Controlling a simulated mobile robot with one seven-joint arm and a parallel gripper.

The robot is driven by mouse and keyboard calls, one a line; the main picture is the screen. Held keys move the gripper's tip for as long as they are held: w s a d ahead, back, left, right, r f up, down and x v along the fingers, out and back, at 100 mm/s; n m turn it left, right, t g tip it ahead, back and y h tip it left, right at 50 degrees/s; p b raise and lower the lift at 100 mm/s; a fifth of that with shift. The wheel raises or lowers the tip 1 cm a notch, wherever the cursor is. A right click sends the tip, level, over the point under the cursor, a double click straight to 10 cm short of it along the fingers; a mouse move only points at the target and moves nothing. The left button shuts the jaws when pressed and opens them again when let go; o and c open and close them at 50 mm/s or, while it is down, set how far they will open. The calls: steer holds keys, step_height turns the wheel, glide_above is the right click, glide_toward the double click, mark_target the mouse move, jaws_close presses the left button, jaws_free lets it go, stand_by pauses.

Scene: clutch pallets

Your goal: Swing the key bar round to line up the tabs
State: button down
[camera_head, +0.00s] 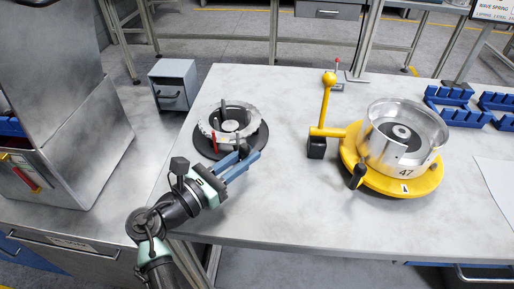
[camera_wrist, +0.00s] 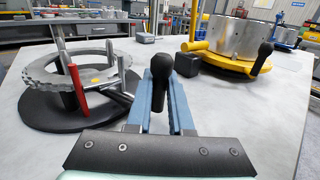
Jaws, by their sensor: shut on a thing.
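My gripper (camera_head: 239,166) is at the front right of a round black fixture base (camera_head: 247,145) on the table. In the wrist view its two blue fingers (camera_wrist: 162,103) are shut on a black knob (camera_wrist: 159,72), which looks like the handle end of the key bar (camera_wrist: 119,94). A toothed silver ring (camera_wrist: 45,70) sits on the fixture around upright posts. A red post (camera_wrist: 78,88) stands at its front. How the tabs line up is too small to tell.
Blue racks (camera_head: 450,95) stand at the back right. A grey machine (camera_head: 75,140) is at the left. The table front is clear.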

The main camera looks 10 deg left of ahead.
steer(key=shift+s+a+r+p, duration=0.15)
steer(key=shift+a+p, duration=0.1)
steer(key=shift+a, duration=0.25)
steer(key=shift+s+a+r+p, duration=0.1)
steer(key=shift+a+r+p, duration=0.1)
steer(key=shift+a, duration=0.3)
steer(key=shift+s+a+r+p, duration=0.15)
steer(key=shift+a+p, duration=0.1)
steer(key=shift+a, duration=0.25)
steer(key=shift+w, duration=0.1)
steer(key=c, duration=0.8)
jaws_free()
steer(key=shift+w+f, duration=0.1)
steer(key=shift+s+d, duration=0.15)
steer(key=shift+s, duration=0.05)
steer(key=shift+f, duration=0.15)
steer(key=v, duration=1.3)
steer(key=shift+d, duration=0.1)
